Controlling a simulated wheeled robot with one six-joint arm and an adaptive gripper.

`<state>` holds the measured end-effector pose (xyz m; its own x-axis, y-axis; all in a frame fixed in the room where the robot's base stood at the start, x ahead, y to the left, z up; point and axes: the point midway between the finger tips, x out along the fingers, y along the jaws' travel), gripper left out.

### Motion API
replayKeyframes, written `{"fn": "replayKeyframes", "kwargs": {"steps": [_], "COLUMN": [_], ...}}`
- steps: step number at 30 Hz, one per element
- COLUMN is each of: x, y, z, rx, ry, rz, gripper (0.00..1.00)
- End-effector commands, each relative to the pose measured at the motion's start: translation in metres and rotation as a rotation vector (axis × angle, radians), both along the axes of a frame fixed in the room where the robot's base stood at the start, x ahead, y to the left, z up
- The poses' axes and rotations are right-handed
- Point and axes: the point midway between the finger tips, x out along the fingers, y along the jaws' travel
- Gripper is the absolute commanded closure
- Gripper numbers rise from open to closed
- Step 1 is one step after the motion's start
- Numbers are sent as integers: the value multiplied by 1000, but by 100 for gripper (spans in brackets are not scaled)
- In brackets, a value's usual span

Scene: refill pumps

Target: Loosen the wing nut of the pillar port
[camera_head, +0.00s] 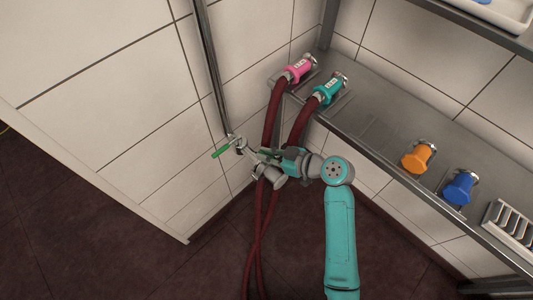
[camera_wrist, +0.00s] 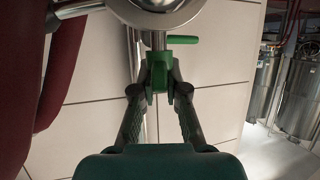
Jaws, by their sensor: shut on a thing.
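The pillar port is a metal fitting on the steel pillar (camera_head: 209,70); its round metal body (camera_wrist: 160,5) fills the top of the wrist view. A short metal stem runs down from it to a green piece (camera_wrist: 159,72), which looks like the wing nut. My gripper (camera_wrist: 159,80) is shut on this green piece, one finger on each side. A green lever (camera_wrist: 182,40) sticks out to the right just above it. In the camera_head view my gripper (camera_head: 247,151) is at the pillar's lower end, beside the green lever (camera_head: 221,149). The fingertips are small there.
Dark red hoses (camera_head: 272,125) hang close beside my gripper, from pink (camera_head: 299,68) and teal (camera_head: 327,92) couplings on the steel shelf (camera_head: 375,128). Orange (camera_head: 417,158) and blue (camera_head: 459,188) caps sit farther right. Metal tanks (camera_wrist: 301,95) stand at right in the wrist view.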

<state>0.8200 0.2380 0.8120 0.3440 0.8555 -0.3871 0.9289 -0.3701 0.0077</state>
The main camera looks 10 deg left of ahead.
Motion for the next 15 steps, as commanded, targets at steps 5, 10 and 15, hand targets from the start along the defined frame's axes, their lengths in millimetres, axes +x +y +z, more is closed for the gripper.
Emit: {"fn": "replayKeyframes", "kwargs": {"steps": [5, 10, 15], "x": [2, 1, 1], "y": [-1, -1, 0], "z": [-1, -1, -2], "rx": [-3, -4, -6], "ry": [3, 4, 6], "rz": [166, 317, 442], "gripper": [100, 100, 100]}}
